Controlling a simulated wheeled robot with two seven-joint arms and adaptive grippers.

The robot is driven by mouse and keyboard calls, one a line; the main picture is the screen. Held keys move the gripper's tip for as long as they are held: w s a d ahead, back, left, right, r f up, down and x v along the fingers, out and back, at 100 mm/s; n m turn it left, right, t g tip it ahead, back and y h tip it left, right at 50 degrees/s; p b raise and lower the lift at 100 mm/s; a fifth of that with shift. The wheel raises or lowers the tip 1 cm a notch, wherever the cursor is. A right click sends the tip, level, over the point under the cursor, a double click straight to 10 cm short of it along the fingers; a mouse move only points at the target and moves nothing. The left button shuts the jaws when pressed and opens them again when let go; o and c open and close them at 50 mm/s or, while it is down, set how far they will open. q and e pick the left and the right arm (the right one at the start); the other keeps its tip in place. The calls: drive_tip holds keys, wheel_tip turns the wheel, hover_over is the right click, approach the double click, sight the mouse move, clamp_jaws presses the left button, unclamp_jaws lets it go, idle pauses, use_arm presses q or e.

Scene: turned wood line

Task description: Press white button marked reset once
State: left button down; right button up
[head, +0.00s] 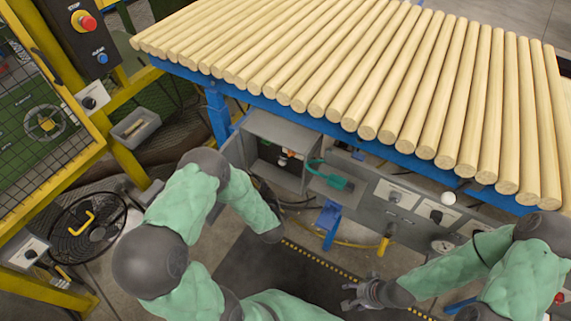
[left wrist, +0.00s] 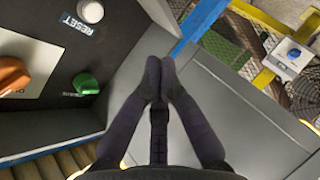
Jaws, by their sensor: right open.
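The white round button (left wrist: 90,11) is at the top left of the left wrist view, on a dark panel, beside a blue label reading RESET. My left gripper (left wrist: 160,68) has its fingertips together with nothing between them. In that view it is to the right of and below the button, apart from it. In the head view the left arm reaches in front of the grey cabinet, and its fingers cannot be made out. A white knob (head: 448,198) shows on the console there; I cannot tell if it is the same button. My right gripper (head: 360,294) is open and empty, low in front of the console.
A green button (left wrist: 86,84) and an orange knob (left wrist: 12,76) are near the reset button. Wooden rods (head: 380,70) lie on the blue-framed table above the console. A red stop button (head: 87,22) is on a post at left. Dark mat floor (head: 265,270) lies in front.

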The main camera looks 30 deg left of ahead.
sight(281, 163)
idle(0.3)
use_arm(q)
drive_tip(key=shift+w+d+b, duration=0.2)
drive_tip(key=shift+w+b, duration=0.35)
drive_tip(key=shift+w, duration=1.6)
drive_tip(key=shift+w+d+b, duration=0.2)
drive_tip(key=shift+w+b, duration=0.35)
drive_tip(key=shift+w, duration=1.65)
drive_tip(key=shift+w, duration=0.15)
drive_tip(key=shift+w, duration=0.3)
drive_tip(key=shift+w, duration=0.1)
